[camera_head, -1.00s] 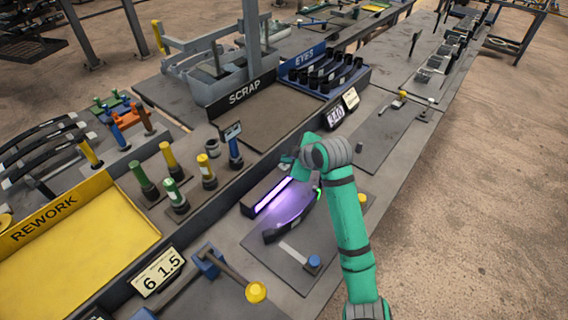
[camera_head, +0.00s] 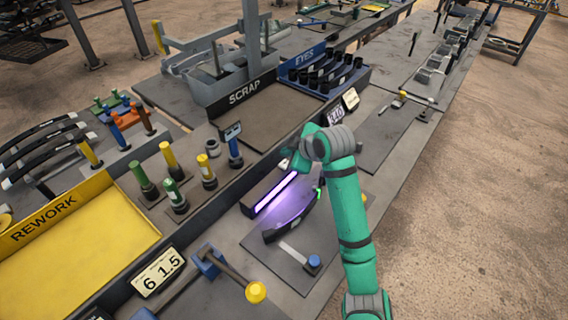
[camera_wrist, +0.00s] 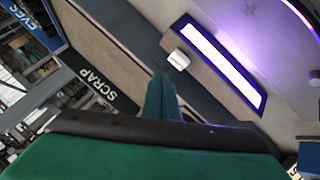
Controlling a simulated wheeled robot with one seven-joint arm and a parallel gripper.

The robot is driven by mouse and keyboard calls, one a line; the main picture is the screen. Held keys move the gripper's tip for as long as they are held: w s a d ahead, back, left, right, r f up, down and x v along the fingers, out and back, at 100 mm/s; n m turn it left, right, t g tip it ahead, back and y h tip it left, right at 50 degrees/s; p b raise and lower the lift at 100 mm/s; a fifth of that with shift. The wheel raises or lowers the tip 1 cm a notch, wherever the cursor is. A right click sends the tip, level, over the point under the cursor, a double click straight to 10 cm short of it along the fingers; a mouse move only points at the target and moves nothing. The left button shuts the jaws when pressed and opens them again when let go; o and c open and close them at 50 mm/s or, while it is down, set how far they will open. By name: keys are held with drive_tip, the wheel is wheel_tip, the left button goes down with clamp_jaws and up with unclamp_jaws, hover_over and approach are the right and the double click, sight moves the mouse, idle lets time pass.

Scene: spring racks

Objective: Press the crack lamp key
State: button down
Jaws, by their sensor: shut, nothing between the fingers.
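The crack lamp (camera_head: 274,194) is a dark bar with a glowing violet-white strip, lying on the bench near my gripper. In the wrist view the lit lamp (camera_wrist: 222,62) is at upper right.
A curved dark leaf (camera_head: 291,222) lies beside the lamp under violet light. The scrap tray (camera_head: 262,115), the eyes bin (camera_head: 325,76) and the yellow rework tray (camera_head: 85,240) stand along the bench. A blue-handled tool (camera_head: 313,262) lies in front.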

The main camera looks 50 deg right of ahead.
drive_tip(key=shift+r, duration=1.9)
drive_tip(key=shift+w, duration=0.1)
